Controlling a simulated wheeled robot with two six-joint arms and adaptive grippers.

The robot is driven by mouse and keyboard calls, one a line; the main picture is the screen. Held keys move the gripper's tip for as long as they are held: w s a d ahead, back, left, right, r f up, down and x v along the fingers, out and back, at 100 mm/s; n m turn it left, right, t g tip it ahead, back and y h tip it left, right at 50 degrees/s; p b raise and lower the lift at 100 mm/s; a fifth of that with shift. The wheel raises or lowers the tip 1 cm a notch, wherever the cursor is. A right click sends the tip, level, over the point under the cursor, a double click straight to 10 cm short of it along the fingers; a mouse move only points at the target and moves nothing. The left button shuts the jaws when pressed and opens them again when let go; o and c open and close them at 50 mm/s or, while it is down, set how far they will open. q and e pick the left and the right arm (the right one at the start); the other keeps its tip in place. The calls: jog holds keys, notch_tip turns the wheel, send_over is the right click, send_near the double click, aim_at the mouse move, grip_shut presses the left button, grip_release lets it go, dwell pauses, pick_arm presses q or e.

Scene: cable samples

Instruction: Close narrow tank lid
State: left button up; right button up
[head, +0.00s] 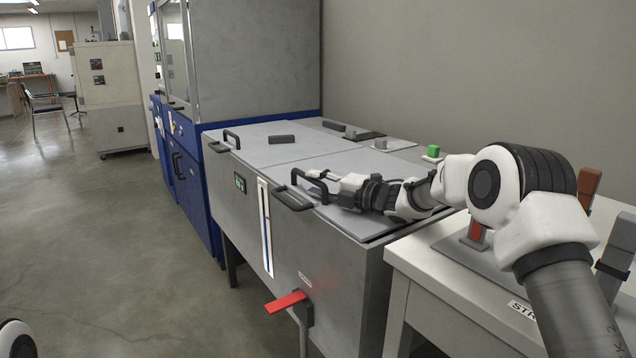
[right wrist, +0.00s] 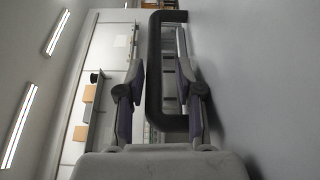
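The grey metal tank (head: 335,270) has two flat lids side by side on top. The near lid (head: 345,163) looks flat on the tank; a thin dark gap shows along its right edge. Its black loop handle (head: 291,204) is at the front edge. The far lid (head: 262,152) also lies flat, with a similar handle (head: 231,135). My right gripper (head: 314,184) is open just above the near lid, by its handle. In the right wrist view the black handle (right wrist: 153,75) stands between the parted fingers of the gripper (right wrist: 160,68); contact is unclear. My left gripper is out of view.
A red lever (head: 286,302) sticks out at the tank's front. A white table (head: 440,290) with orange and grey pieces adjoins on the right. A blue and grey cabinet (head: 250,60) stands beyond. The floor at left is clear.

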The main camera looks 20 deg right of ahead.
jog(key=shift+a+f, duration=0.1)
jog(key=shift+f, duration=0.1)
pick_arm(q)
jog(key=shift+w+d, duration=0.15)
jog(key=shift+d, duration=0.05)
pick_arm(e)
notch_tip(320, 180, up, 10)
jog(key=shift+w+d, duration=0.15)
jog(key=shift+d, duration=0.2)
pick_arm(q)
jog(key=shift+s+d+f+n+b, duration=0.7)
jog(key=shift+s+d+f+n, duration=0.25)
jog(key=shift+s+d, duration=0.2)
pick_arm(e)
jog(key=shift+s+d+f+n+g+y, duration=0.15)
jog(key=shift+s+f+n+g+y, duration=0.15)
jog(key=shift+g+y, duration=0.2)
jog(key=shift+s+d+f+n+g+y, duration=0.15)
jog(key=shift+s+n+g+y, duration=0.15)
jog(key=shift+n+g+y, duration=0.15)
